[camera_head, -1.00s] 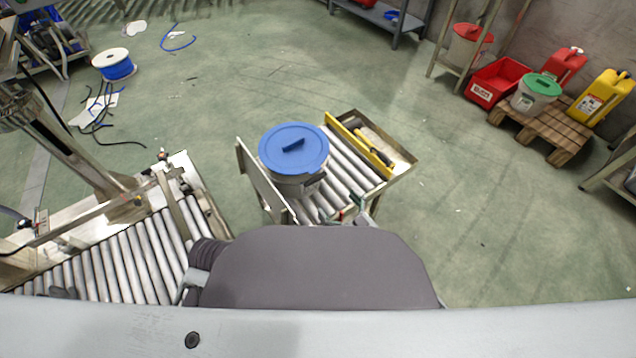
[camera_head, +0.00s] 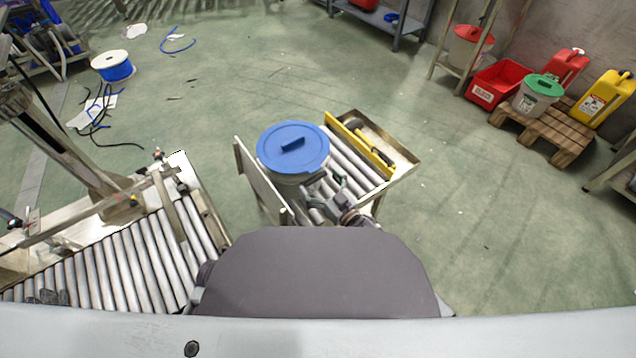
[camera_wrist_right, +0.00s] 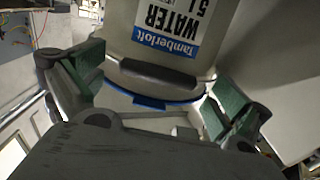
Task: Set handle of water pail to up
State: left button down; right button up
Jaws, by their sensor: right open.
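The water pail (camera_head: 284,178) is pale grey with a blue lid (camera_head: 293,147) and stands upright on a small roller table. In the right wrist view the pail (camera_wrist_right: 222,25) appears upside down, with a WATER label. Its dark handle grip (camera_wrist_right: 158,77) lies against the side, close to the blue rim, so the handle is down. My right gripper (camera_head: 330,180) is at the pail's near right side. In the wrist view its green-padded fingers (camera_wrist_right: 158,88) are spread, one on each side of the grip, not closed on it. I do not make out my left gripper.
The small table's rollers (camera_head: 353,165) are free right of the pail, up to a yellow bar (camera_head: 360,145). A plate (camera_head: 258,180) edges the table's left side. A larger roller conveyor (camera_head: 130,260) is at lower left. Open floor lies beyond the table.

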jog(key=shift+w+a, duration=0.25)
jog(key=shift+w, duration=0.05)
jog(key=c, duration=1.4)
jog(key=shift+c, duration=0.2)
jog(key=shift+r, duration=0.1)
